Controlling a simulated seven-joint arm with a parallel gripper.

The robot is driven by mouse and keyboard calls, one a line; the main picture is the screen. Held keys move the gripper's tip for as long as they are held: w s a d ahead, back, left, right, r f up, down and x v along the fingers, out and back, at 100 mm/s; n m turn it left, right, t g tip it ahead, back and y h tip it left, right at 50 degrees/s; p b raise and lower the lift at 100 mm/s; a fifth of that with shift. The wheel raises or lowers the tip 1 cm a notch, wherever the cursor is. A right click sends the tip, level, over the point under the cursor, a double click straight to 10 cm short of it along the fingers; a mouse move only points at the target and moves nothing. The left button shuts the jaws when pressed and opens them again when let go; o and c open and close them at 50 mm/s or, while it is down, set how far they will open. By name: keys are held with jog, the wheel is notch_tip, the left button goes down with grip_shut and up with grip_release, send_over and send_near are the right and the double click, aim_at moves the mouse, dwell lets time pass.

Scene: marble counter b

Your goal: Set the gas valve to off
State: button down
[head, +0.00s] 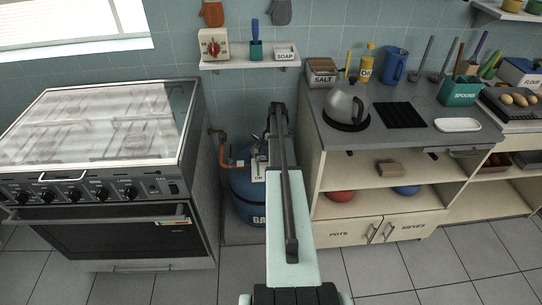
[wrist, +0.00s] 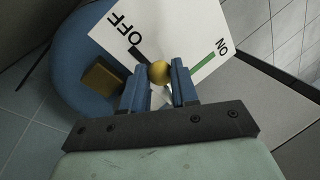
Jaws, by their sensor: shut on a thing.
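The blue gas cylinder (head: 242,196) stands on the floor between the stove and the cabinet, partly hidden by my arm. In the wrist view, a white plate (wrist: 108,32) on it reads OFF with a black mark at left and ON with a green mark at right. A round brass piece (wrist: 159,72) shows at my fingertips, between the two marks. My gripper (wrist: 159,84) is shut on the valve handle (wrist: 153,98), of which only a pale sliver shows between the blue fingers. The fingers hide most of the handle, so its exact angle cannot be told.
The stove (head: 110,165) stands close on the left and the cabinet (head: 360,185) close on the right, leaving a narrow gap. A copper-coloured hose (head: 229,163) runs left of the cylinder. A small shelf (head: 250,64) hangs above.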

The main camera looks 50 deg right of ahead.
jog(key=shift+w+d+n, duration=0.4)
jog(key=shift+n, duration=0.5)
jog(key=shift+g, duration=0.3)
jog(key=c, duration=0.8)
grip_release()
jog(key=shift+c, duration=0.2)
jog(key=v, duration=1.2)
jog(key=shift+a, duration=0.1)
